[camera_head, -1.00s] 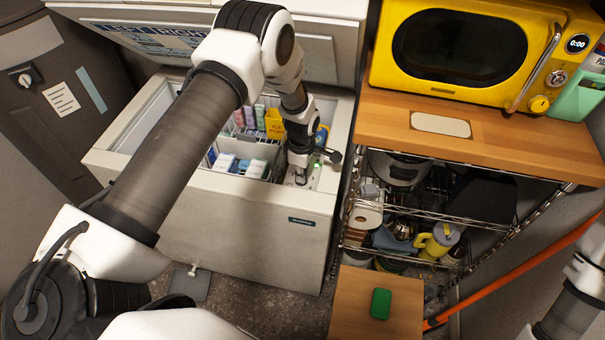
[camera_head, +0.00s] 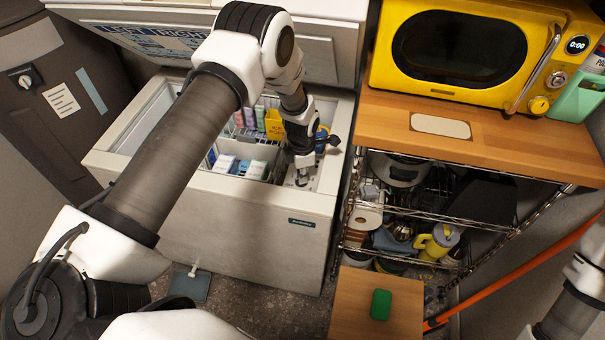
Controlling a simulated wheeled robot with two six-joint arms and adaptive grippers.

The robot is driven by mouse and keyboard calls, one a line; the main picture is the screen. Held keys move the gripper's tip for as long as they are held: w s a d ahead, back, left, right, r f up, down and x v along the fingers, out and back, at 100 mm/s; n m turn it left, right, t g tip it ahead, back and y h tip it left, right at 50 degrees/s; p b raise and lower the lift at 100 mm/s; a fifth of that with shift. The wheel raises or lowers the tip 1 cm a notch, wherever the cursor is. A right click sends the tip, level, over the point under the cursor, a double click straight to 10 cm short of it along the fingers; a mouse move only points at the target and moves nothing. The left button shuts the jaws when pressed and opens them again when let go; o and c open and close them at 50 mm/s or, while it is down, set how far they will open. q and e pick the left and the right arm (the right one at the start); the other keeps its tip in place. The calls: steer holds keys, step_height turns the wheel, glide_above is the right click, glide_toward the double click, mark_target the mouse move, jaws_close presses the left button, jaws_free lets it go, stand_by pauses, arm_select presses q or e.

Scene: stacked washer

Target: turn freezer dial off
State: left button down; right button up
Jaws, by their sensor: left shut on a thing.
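The chest freezer (camera_head: 250,218) stands open at the centre, with its lid (camera_head: 325,45) raised behind. My left gripper (camera_head: 303,180) points down at the control panel (camera_head: 322,178) inside the freezer's right end. It is shut on the freezer dial, which the fingers mostly hide, so its setting cannot be read. No green light shows on the panel. My right arm shows only in part at the lower right edge, and its gripper is out of view.
Boxes and cartons (camera_head: 245,165) fill the freezer. A yellow microwave (camera_head: 465,50) stands on a wooden counter (camera_head: 385,125) at the right, above a wire rack (camera_head: 430,212). A small wooden table (camera_head: 350,310) bears a green sponge (camera_head: 381,304) in front.

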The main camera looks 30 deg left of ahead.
arm_select(q)
steer(key=shift+s+f, duration=0.2)
steer(key=shift+s, duration=0.1)
steer(key=c, duration=1.4)
jaws_free()
steer(key=shift+o, duration=0.7)
steer(key=shift+w+a, duration=0.1)
steer(key=shift+a, duration=0.05)
steer(key=shift+w+r, duration=0.1)
steer(key=shift+r, duration=0.25)
step_height(320, 180, up, 11)
steer(key=shift+r, duration=0.15)
